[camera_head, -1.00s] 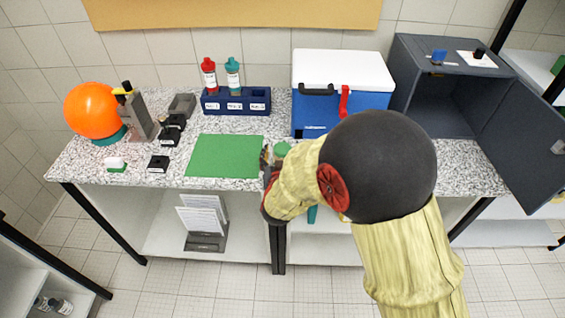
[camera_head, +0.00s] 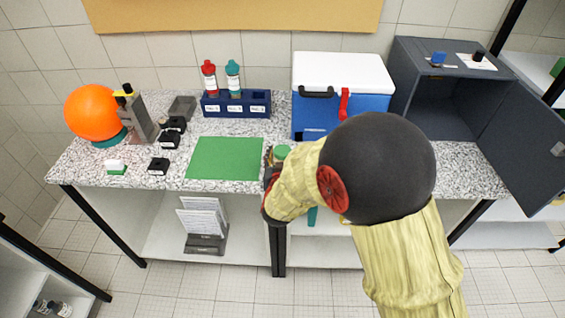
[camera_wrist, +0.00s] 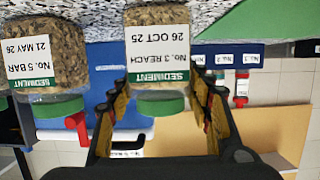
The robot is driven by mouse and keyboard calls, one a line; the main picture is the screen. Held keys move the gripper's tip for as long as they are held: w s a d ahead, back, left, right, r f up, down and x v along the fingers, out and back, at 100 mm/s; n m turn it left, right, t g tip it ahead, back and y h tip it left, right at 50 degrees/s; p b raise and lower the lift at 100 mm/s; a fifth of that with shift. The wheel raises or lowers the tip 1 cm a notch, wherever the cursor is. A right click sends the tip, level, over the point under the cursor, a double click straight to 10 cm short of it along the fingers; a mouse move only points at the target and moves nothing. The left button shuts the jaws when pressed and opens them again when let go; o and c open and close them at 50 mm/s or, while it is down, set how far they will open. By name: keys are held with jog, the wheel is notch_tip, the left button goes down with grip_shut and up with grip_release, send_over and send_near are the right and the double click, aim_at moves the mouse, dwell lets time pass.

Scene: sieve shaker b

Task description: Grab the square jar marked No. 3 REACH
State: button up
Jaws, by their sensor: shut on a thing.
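The square jar marked No. 3 REACH (camera_wrist: 158,62) stands between the two fingers of my gripper (camera_wrist: 160,92) in the wrist view, which is upside down. It has a green lid, brown sediment and a label dated 26 OCT 25. My gripper is shut on it. A similar jar marked No. 5 BAR (camera_wrist: 48,55) is beside it, apart from the fingers. In the head view my gripper (camera_head: 272,163) is at the counter's front, right of the green mat. A green lid (camera_head: 282,151) shows there, but I cannot tell which jar it belongs to; my arm hides the rest.
A green mat (camera_head: 226,158) lies left of my gripper. A blue rack (camera_head: 236,103) with red-capped and teal-capped bottles stands behind it. A blue cooler with a white lid (camera_head: 343,70) and an open grey cabinet (camera_head: 450,95) stand at the back right.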

jog(key=c, duration=0.5)
jog(key=shift+r, duration=0.2)
